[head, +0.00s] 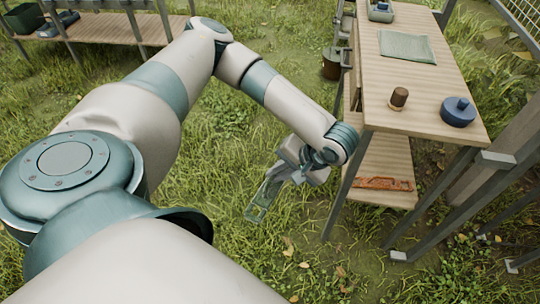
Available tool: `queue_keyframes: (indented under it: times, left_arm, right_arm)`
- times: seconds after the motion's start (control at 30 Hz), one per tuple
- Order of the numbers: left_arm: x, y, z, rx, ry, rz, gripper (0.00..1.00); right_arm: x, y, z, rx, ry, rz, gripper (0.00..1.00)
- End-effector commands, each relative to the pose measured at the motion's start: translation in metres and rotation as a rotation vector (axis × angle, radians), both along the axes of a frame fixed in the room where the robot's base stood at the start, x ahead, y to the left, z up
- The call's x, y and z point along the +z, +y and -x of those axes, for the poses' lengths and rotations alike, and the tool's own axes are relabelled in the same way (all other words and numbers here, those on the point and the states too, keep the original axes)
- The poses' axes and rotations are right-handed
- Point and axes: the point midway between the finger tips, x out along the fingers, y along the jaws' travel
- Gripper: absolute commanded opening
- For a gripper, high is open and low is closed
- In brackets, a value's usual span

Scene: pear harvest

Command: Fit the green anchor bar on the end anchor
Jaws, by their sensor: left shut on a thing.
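My left gripper (286,170) hangs over the grass, left of the workbench's near legs. It is shut on a long, narrow, pale green piece, which looks like the green anchor bar (262,198). The bar slants down and to the left from the jaws, with its lower end free and apart from everything. The gripper's body partly hides its upper end. I cannot pick out the end anchor for certain. My right gripper is not in view.
A wooden workbench (420,112) stands at the right, with a green mat (406,46), a brown cylinder (398,98) and a blue lidded pot (458,111) on top. An orange tool (384,184) lies on its lower shelf. Grey slanted posts (448,205) stand at the right. Open grass lies below the gripper.

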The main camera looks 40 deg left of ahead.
Motion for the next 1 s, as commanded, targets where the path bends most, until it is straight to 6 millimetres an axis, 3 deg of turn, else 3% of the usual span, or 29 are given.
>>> queue_keyframes:
  times: [0.2, 0.4, 0.6, 0.87, 0.93, 1.0]
  left_arm:
    - [0.016, -0.066, -0.001, -0.130, -0.001, 0.001, 0.00]
    - [0.034, -0.110, -0.001, -0.227, -0.001, 0.000, 0.00]
    - [0.039, -0.123, 0.000, -0.254, 0.000, -0.001, 0.00]
    - [0.038, -0.123, -0.001, -0.256, -0.001, 0.000, 0.00]
    - [0.038, -0.123, -0.001, -0.256, -0.001, 0.000, 0.00]
    - [0.038, -0.123, -0.001, -0.256, -0.001, 0.000, 0.00]
  right_arm:
    - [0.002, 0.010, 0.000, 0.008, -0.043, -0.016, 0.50]
    - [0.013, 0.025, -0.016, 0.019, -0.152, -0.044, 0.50]
    - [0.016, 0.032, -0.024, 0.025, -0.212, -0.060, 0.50]
    - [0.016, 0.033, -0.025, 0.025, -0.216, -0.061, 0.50]
    - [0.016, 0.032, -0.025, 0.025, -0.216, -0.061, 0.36]
    - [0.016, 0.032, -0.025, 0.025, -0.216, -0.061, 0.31]
